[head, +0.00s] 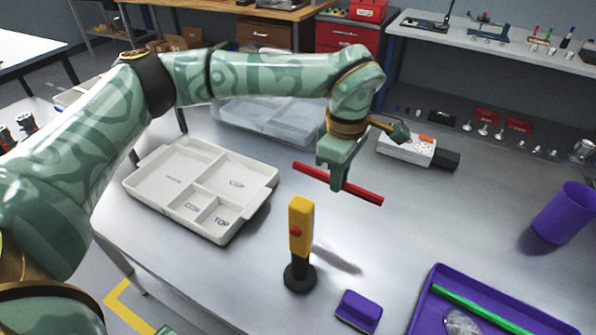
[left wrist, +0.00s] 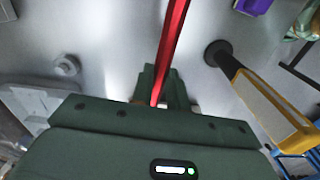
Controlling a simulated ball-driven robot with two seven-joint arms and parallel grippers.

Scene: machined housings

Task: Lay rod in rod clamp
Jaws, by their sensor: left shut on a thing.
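My left gripper (head: 336,178) is shut on a red rod (head: 308,172) and holds it above the grey table. The rod crosses the fingers near its middle, sloping down to the right in the head view. In the left wrist view the rod (left wrist: 172,40) runs away from the fingers (left wrist: 163,88). A yellow upright post (head: 301,225) with a red knob and a round black base stands nearer the camera than the rod. I cannot tell for certain which thing is the rod clamp. My right gripper is not in view.
A white compartment tray (head: 160,205) lies to the left, with a clear bin (head: 270,128) behind it. A purple block (head: 359,311), a purple tray (head: 424,300) holding a green rod (head: 480,308), and a purple cup (head: 566,211) are at the right. The table's right middle is clear.

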